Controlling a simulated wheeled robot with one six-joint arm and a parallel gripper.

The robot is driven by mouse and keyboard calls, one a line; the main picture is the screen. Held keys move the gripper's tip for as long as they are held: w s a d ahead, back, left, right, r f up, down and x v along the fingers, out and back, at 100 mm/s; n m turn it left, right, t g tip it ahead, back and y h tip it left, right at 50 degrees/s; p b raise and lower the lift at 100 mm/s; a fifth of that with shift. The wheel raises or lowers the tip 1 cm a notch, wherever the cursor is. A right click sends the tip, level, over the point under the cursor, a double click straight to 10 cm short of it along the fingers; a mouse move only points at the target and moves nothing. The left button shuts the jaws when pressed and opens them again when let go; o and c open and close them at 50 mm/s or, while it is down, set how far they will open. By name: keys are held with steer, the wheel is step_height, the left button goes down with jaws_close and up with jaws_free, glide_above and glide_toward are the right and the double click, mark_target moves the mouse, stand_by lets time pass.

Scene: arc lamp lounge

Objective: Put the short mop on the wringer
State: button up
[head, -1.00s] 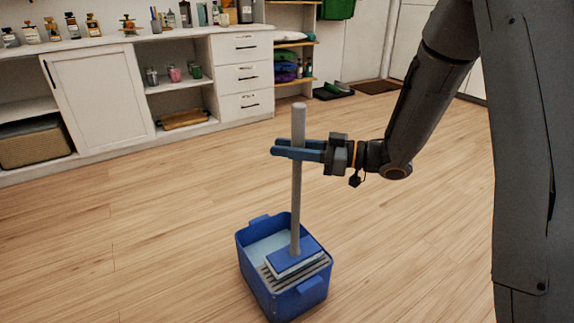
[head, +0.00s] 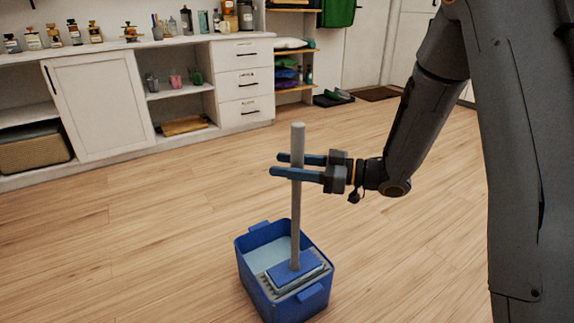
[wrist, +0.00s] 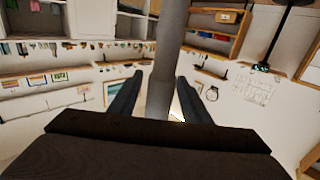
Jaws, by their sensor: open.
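The short mop has a grey handle (head: 296,222) and a flat blue head (head: 296,271). It stands nearly upright, its head resting on the grey slatted wringer (head: 267,284) at the near end of the blue bucket (head: 253,243). My gripper (head: 283,166) is open, with one finger on each side of the upper handle. In the wrist view the handle (wrist: 160,95) runs between the two spread fingers, with gaps on both sides. Most of the wringer is hidden under the mop head.
The bucket holds pale water (head: 268,255) beside the wringer. Wooden floor lies clear around it. A white cabinet (head: 100,105) with bottles on top stands along the back wall. A dark mat (head: 378,94) lies far back on the right.

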steer(key=shift+r, duration=0.1)
steer(key=s+d+p, duration=0.2)
steer(key=d+p, duration=0.1)
steer(key=d, duration=0.8)
steer(key=shift+d, duration=0.4)
steer(key=shift+s+r, duration=0.1)
